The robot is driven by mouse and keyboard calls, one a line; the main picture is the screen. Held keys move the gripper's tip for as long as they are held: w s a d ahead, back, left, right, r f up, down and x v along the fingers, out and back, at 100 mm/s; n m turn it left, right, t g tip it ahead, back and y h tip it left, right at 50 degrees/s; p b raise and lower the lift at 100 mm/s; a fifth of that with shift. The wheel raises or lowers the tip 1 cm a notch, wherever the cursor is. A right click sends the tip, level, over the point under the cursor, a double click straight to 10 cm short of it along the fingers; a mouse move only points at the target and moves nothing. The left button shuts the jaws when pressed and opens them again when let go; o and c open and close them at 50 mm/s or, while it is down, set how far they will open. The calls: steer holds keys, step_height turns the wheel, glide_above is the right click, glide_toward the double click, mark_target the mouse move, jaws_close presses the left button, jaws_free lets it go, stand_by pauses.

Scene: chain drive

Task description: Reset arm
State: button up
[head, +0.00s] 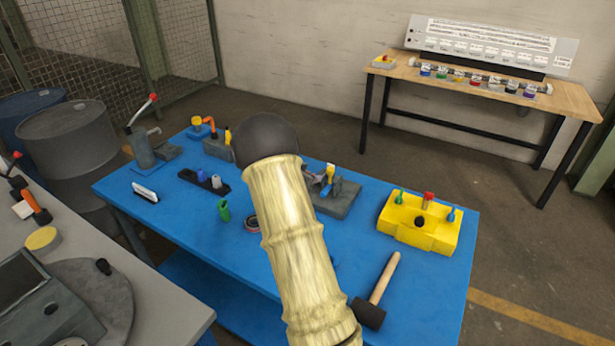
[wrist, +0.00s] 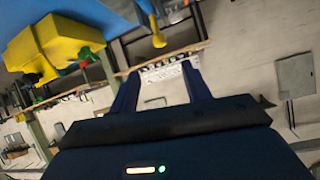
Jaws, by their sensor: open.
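My gripper (wrist: 158,70) shows in the wrist view with its two dark blue fingers apart. Nothing is held between them; the far wall bench and its panel show through the gap. In the head view my pale gold arm link with a dark round end rises over the middle of the blue table (head: 345,251). My gripper's fingers cannot be made out there. The wrist view is steeply tilted, with the yellow block (wrist: 52,45) and a strip of blue table at its upper left, apart from the fingers.
A wooden bench (head: 560,96) stands far right.

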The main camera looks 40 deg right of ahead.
stand_by(0.5)
steer(key=s+a+r+n+t+y, duration=0.2)
steer(key=a+n+y, duration=0.2)
steer(key=a, duration=0.6)
steer(key=s+a+r+n+t+y, duration=0.15)
steer(key=a+n+y, duration=0.25)
steer(key=a, duration=0.6)
steer(key=s+a+n+g+y, duration=0.1)
steer(key=s+a+n, duration=0.1)
steer(key=s+a, duration=0.2)
steer(key=s+a+n+g+y, duration=0.1)
steer(key=s+a, duration=0.3)
steer(key=s, duration=0.7)
steer(key=s+a+n+g+y, duration=0.1)
steer(key=s+a+n+g, duration=0.2)
steer(key=s, duration=0.5)
steer(key=shift+s+a+n, duration=0.2)
steer(key=shift+a+n, duration=0.4)
steer(key=shift+a, duration=0.15)
steer(key=shift+g, duration=0.25)
steer(key=shift+d, duration=0.1)
